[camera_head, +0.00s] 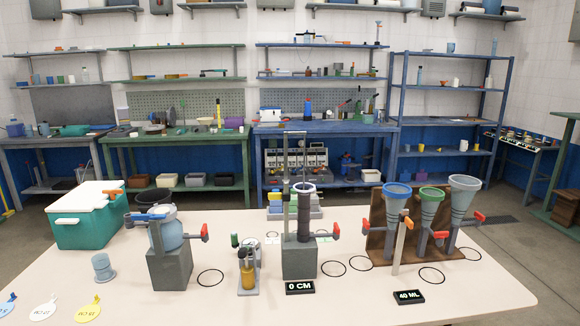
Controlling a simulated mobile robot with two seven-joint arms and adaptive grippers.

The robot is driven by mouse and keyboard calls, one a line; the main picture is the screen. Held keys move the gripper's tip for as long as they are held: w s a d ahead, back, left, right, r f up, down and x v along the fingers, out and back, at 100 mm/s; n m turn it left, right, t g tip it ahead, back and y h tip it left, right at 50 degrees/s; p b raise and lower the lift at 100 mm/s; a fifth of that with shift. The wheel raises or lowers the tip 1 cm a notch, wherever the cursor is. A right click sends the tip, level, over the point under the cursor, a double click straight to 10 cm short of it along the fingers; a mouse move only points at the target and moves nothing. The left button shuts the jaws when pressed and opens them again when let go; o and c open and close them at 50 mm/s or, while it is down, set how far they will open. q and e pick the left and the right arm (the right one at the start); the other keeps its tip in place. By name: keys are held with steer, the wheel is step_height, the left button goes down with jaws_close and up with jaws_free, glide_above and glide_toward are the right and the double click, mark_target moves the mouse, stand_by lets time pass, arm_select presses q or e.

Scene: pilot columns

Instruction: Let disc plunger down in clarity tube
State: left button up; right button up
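A tall dark tube (304,218), which looks like the clarity tube, stands upright on a grey block (299,258) at the table's middle. A pale ring with a blue edge (304,187) sits at its top. A thin grey upright post (287,160) with a short crossbar rises beside it. A red-handled valve (335,230) sticks out to the right. A black display (300,287) in front reads "0 CM". I cannot clearly tell the disc plunger apart from the tube and post. Neither of my grippers shows in the head view.
On the left are a teal cooler (90,215) and a blue jug (168,228) on a grey block. A small amber-bottled device (248,268) stands left of the tube. Funnels in a brown rack (380,240) stand right, near a "40 ML" display (408,297).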

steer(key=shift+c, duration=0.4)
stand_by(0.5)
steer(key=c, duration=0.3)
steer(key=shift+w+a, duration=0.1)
